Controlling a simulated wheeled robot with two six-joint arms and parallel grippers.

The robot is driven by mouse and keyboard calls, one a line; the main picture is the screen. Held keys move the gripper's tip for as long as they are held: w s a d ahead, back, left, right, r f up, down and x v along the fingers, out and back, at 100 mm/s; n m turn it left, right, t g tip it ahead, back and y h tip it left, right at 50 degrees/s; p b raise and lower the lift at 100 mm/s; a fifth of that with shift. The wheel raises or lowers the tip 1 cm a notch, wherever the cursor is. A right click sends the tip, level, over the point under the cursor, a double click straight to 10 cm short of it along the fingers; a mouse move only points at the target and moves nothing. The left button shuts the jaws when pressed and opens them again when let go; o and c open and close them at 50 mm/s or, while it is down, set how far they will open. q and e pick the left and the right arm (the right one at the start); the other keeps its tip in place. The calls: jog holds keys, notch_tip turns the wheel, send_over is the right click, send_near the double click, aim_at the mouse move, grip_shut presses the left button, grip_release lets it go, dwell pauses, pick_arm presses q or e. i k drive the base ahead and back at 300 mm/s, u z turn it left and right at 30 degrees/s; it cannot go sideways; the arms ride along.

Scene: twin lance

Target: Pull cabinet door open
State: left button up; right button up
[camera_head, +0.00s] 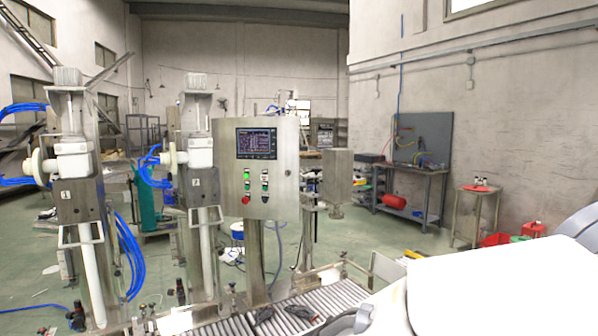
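A steel control cabinet (282,140) stands on a post in the middle of the view. Its front door carries a dark screen (257,143), green and black buttons and a red button (246,200). The door looks shut, with no visible gap along its edges. A small dark round fitting, perhaps a lock or latch, shows near its right edge. White parts of my own arm fill the bottom right corner, clear of the cabinet. I cannot make out either gripper's fingertips in this view.
A roller conveyor (240,325) runs below the cabinet. Two lance machines (75,190) with blue hoses stand to the left. A steel box (337,178) hangs right of the cabinet. A workbench (410,178) and a small table (478,190) stand by the right wall.

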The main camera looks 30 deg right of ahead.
aim_at(282, 193)
jog(key=z, duration=0.35)
jog(key=i, duration=0.45)
jog(key=z, duration=0.95)
jog(key=i, duration=0.75)
jog(key=z, duration=0.4)
jog(key=i, duration=0.85)
jog(key=u, duration=0.55)
jog(key=i, duration=0.8)
jog(key=u, duration=0.6)
